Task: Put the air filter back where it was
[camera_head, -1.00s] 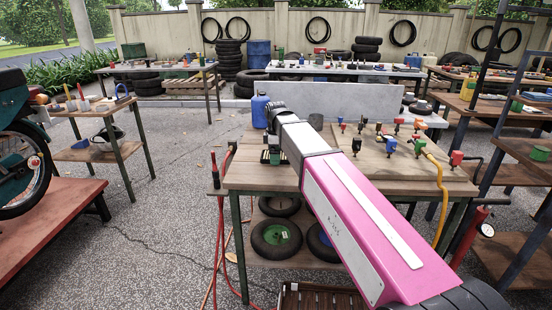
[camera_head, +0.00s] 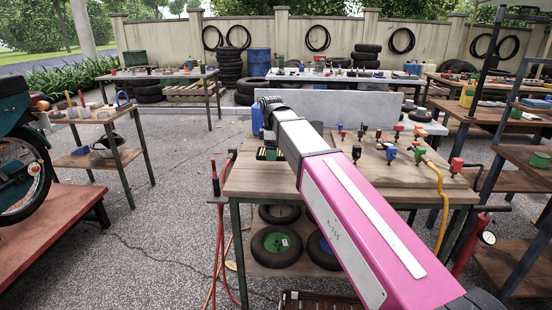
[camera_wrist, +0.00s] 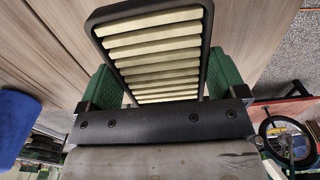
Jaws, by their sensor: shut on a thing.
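The air filter (camera_wrist: 155,50) has a black rectangular frame and pale yellow pleats. In the wrist view it sits between the two green fingers of my gripper (camera_wrist: 165,75), which is shut on it. Wood boards of the cart top show behind the filter. In the head view my gripper (camera_head: 268,153) is over the left part of the wooden cart top (camera_head: 245,183), mostly behind my pink and grey arm. The filter cannot be made out clearly there. I cannot tell whether it touches the cart top.
A blue container (camera_head: 257,120) stands behind my gripper; it also shows in the wrist view (camera_wrist: 14,122). Several coloured fittings and a yellow hose (camera_head: 440,195) are on the cart's right. A grey panel (camera_head: 340,105) rises behind. Red hoses (camera_head: 222,245) hang at the left edge.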

